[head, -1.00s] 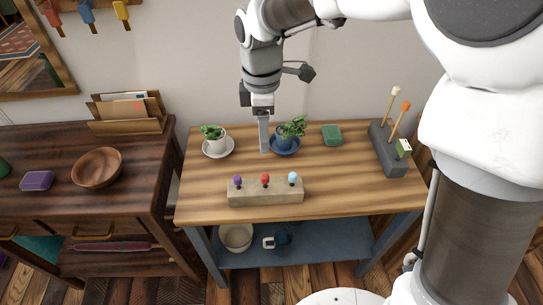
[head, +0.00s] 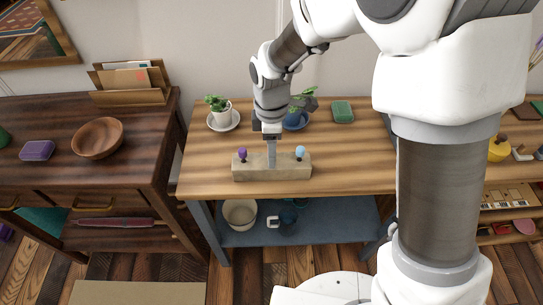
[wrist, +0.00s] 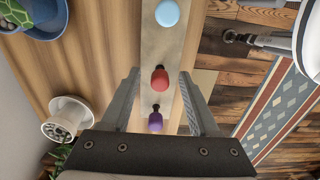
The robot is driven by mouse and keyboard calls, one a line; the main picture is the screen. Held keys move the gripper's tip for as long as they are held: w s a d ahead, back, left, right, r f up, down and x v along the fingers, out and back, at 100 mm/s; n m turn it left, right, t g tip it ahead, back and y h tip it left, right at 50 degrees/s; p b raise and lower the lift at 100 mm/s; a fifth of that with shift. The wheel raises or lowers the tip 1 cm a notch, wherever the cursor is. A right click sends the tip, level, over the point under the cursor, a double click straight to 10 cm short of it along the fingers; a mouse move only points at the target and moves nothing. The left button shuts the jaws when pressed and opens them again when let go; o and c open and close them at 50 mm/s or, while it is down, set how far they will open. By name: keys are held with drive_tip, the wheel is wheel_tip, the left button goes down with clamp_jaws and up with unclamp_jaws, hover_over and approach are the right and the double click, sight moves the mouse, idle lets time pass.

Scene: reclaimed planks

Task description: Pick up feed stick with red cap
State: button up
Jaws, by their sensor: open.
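The feed stick with the red cap (wrist: 159,79) stands in the pale block (head: 295,172) on the table, between a purple-capped stick (head: 242,155) and a light-blue-capped one (head: 300,153). In the wrist view the purple cap (wrist: 155,122) and the blue cap (wrist: 167,13) line up with it along the block (wrist: 164,45). My gripper (wrist: 159,74) is open, with one finger on each side of the red cap and gaps visible. In the head view my gripper (head: 271,163) is over the block's middle and hides the red cap.
Two potted plants, one in a white pot (head: 221,115) and one in a blue pot (head: 295,120), stand behind the block. A green object (head: 343,112) lies at the back. The table's front edge is close to the block.

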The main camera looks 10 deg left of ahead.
drive_tip(key=shift+f, duration=0.25)
clamp_jaws()
drive_tip(key=shift+r, duration=0.15)
wheel_tip(320, 180, up, 10)
drive_tip(key=p, duration=0.3)
wheel_tip(320, 180, up, 6)
drive_tip(key=p, duration=0.4)
idle(0.5)
